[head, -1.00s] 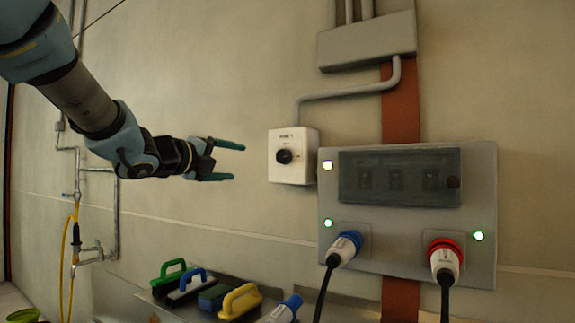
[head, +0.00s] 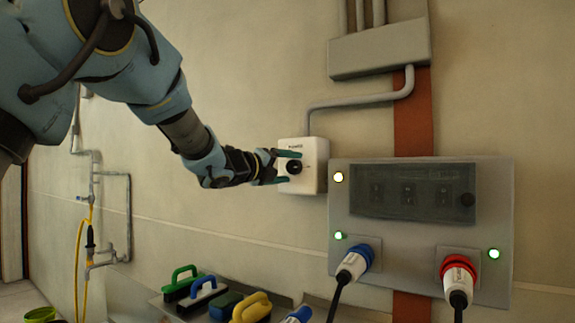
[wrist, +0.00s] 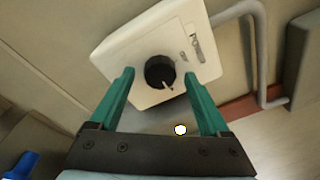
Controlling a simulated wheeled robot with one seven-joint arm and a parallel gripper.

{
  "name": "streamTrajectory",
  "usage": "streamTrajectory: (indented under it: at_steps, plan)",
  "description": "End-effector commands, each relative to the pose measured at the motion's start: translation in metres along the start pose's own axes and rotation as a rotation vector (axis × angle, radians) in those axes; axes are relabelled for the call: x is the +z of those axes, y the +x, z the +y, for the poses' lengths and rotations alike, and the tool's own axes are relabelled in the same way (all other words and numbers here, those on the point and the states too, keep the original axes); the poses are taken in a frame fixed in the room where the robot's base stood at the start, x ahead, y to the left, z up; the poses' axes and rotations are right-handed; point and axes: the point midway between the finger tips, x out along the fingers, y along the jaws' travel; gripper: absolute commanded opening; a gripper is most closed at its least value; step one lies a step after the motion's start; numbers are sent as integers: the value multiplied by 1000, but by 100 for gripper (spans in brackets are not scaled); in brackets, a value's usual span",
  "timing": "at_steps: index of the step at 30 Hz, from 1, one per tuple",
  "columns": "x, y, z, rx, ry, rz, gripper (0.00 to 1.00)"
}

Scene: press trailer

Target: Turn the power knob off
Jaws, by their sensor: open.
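The power knob (head: 293,167) is a round black knob on the front of a white box (head: 313,183) on the wall. In the wrist view the knob (wrist: 160,71) shows with a pale pointer mark, and the box (wrist: 120,50) carries small printing. My gripper (head: 285,168) is open at the box, with one green finger above the knob and one below it in the head view. In the wrist view my gripper (wrist: 158,76) has its fingertips on either side of the knob, with gaps showing. I cannot tell whether a finger touches the box.
A grey power panel (head: 345,225) with lit lamps, a blue plug (head: 355,262) and a red plug (head: 458,272) is right of the box. A conduit (head: 355,102) runs above it. Several brushes (head: 200,292) lie on a shelf below. Pipes (head: 126,215) run along the left wall.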

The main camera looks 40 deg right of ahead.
Motion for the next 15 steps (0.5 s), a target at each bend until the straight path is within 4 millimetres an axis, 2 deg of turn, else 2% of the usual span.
streamTrajectory:
  at_steps: [7,15]
  plan:
    - [0,1,0,0,0,-1,80]
    - [0,1,0,0,0,-1,51]
